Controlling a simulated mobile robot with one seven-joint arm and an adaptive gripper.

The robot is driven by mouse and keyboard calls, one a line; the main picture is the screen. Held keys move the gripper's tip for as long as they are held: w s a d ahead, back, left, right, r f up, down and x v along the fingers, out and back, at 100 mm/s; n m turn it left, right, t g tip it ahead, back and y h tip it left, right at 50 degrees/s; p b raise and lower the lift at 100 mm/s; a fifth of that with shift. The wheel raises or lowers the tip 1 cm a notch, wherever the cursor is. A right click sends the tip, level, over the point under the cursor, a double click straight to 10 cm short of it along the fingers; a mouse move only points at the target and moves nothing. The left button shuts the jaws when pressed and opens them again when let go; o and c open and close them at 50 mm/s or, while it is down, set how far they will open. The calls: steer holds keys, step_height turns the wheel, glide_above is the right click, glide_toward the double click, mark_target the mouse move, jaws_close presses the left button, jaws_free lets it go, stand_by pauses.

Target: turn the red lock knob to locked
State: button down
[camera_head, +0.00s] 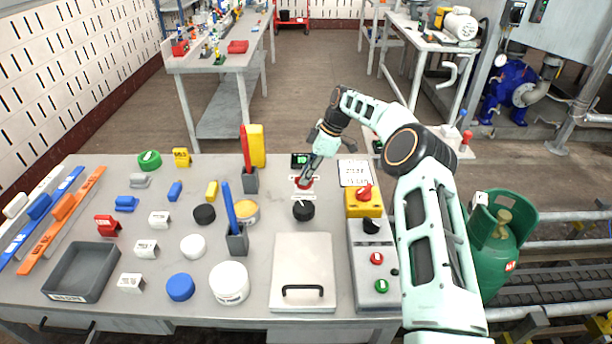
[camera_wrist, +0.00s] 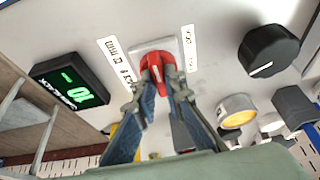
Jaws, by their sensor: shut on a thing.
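The red lock knob (camera_wrist: 156,66) sits on a white square plate (camera_wrist: 172,45) in the wrist view, with printed label strips on both sides of it. My gripper (camera_wrist: 160,88) is shut on the knob, with a fingertip on each side of its red grip. In the head view my gripper (camera_head: 307,176) reaches down to the red knob (camera_head: 303,184) near the table's far edge. The fingers partly hide the knob, and the label words are too small to read surely.
A black dial (camera_head: 304,211) stands just in front of the knob. A small display with green digits (camera_wrist: 70,88) is beside it. A yellow box with a red knob (camera_head: 364,200) is to the right, and a lidded panel (camera_head: 302,262) lies nearer. Several blocks and caps cover the table's left.

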steer(key=c, duration=2)
jaws_free()
steer(key=shift+r, duration=0.1)
steer(key=v, duration=1.2)
